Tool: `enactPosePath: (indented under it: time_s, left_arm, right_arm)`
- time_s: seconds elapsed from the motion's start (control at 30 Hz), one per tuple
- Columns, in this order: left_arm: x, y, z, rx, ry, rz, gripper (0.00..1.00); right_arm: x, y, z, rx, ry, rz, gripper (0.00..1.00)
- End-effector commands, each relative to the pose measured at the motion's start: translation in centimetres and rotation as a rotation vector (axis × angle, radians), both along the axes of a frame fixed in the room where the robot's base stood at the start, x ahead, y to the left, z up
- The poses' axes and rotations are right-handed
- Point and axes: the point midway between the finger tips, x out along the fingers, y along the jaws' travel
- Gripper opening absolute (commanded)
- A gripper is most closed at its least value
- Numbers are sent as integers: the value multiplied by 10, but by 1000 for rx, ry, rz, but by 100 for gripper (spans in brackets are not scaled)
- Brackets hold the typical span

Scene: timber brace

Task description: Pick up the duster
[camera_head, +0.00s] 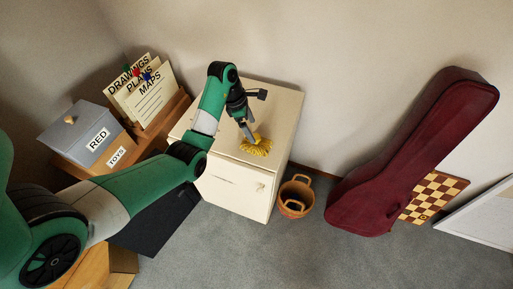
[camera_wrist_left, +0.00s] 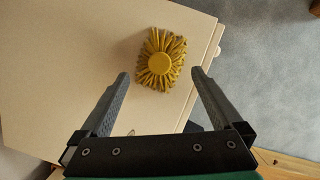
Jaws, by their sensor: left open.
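The duster (camera_head: 257,146) is a yellow tufted thing lying on top of the cream cabinet (camera_head: 281,98), near its front edge. In the left wrist view the duster (camera_wrist_left: 161,60) shows a round yellow centre with strands fanning out around it. My left gripper (camera_head: 250,136) is over the cabinet top, right at the duster in the head view. In the left wrist view my left gripper (camera_wrist_left: 159,80) is open, its two fingers apart on either side below the duster, with nothing between them. My right gripper is not in view.
A dark red instrument case (camera_head: 415,150) and a checkered board (camera_head: 437,193) lean at the wall. Carpet is clear in front.

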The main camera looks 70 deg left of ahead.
Motion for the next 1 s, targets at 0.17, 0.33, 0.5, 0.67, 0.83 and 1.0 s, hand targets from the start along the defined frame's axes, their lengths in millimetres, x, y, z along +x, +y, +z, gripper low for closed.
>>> enactPosePath:
  time_s: [0.17,0.33,0.5,0.67,0.83,1.0]
  left_arm:
    - [7,-3,-33,0,0,-1,100]
    - [8,-4,-31,0,0,0,100]
    - [10,-6,-52,-1,2,-1,100]
    - [14,-9,-79,-1,2,-2,100]
    - [17,-10,-81,0,0,-1,100]
    - [17,-10,-81,0,0,-1,86]
  right_arm:
    - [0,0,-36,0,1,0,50]
    - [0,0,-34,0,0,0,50]
    - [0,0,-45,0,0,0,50]
    - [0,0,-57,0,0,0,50]
    - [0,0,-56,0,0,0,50]
    - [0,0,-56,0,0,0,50]
